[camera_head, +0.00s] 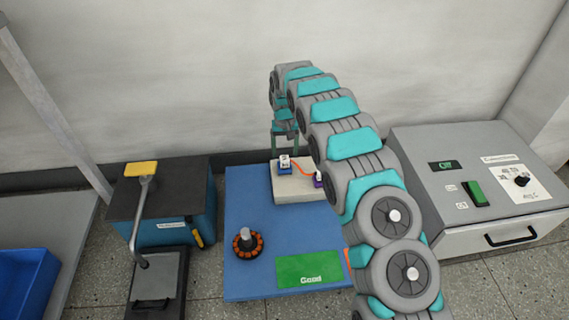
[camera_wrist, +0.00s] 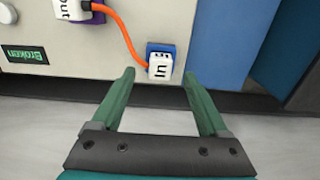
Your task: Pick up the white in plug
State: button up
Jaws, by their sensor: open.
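The white in plug (camera_wrist: 161,68) is a small white block marked "In" with an orange cable, seated at a blue socket (camera_wrist: 160,48) in the wrist view. In the head view the white in plug (camera_head: 284,161) stands at the left end of a pale block (camera_head: 297,190). My gripper (camera_wrist: 158,78) is open, its two green fingers pointing toward the plug, one on each side of it in the picture. I cannot tell whether they touch it. In the head view my gripper (camera_head: 284,145) is above and behind the plug.
A white "Out" plug (camera_wrist: 72,10) on a purple socket sits at the cable's other end. The blue mat (camera_head: 250,190) also holds a motor stator (camera_head: 247,243) and a green "Good" area (camera_head: 309,269). A press (camera_head: 160,220) stands left, a control box (camera_head: 470,190) right.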

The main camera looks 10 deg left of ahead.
aim_at(284, 158)
notch_tip(284, 158, down, 5)
jog(key=shift+w+a+f, duration=0.1)
jog(key=shift+w, duration=0.05)
jog(key=shift+c, duration=0.2)
grip_shut()
dwell(0.5)
